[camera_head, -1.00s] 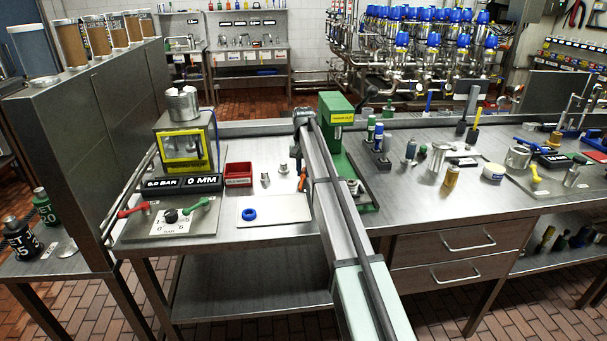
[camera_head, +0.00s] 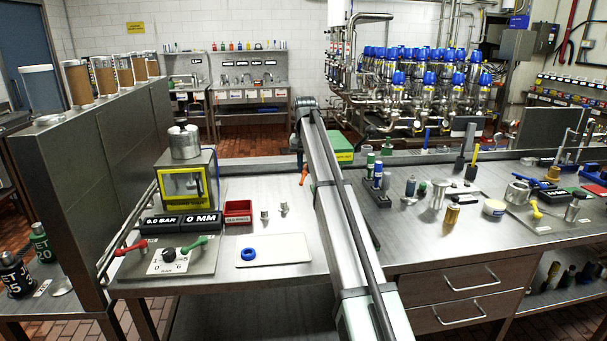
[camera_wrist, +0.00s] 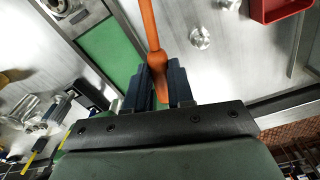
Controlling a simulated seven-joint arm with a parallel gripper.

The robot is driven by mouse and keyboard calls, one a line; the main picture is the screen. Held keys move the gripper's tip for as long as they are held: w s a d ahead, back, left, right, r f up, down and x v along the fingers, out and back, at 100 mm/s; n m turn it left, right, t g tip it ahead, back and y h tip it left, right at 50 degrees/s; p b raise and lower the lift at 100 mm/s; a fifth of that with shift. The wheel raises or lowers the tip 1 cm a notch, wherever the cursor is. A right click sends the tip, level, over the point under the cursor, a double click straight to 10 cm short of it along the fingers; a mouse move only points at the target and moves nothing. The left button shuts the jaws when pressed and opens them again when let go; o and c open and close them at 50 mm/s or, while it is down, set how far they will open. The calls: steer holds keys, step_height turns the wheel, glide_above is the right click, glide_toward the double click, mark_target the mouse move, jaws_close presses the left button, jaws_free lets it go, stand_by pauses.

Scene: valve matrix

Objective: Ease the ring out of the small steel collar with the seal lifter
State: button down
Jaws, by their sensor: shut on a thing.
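My gripper (camera_wrist: 159,80) is shut on an orange tool (camera_wrist: 151,30), which appears to be the seal lifter; it points away from the jaws. In the head view the orange tool (camera_head: 304,174) shows beside my arm, and the jaws are hidden. Two small steel pieces, one (camera_head: 264,214) and another (camera_head: 284,208), stand left of the tool on the bench. They also show in the wrist view, one (camera_wrist: 200,38) and another (camera_wrist: 230,4). I cannot tell which is the small collar or see a ring inside. The tool appears apart from both.
A blue ring (camera_head: 249,253) lies on a white mat (camera_head: 285,250). A red bin (camera_head: 238,212) stands behind it. The gauge box (camera_head: 187,183) and valve panel (camera_head: 166,254) are left. A green press (camera_head: 343,150) is partly behind my arm. Several tools stand on the right.

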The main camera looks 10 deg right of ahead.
step_height(320, 180, down, 6)
steer(key=s+d+n+t+y, duration=0.1)
steer(key=s+n+t+y, duration=0.1)
steer(key=n, duration=1)
steer(key=shift+d+y, duration=0.2)
steer(key=shift+y, duration=0.2)
steer(key=shift+f, duration=0.15)
steer(key=s+d+f, duration=0.3)
steer(key=f, duration=0.1)
steer(key=shift+f, duration=0.4)
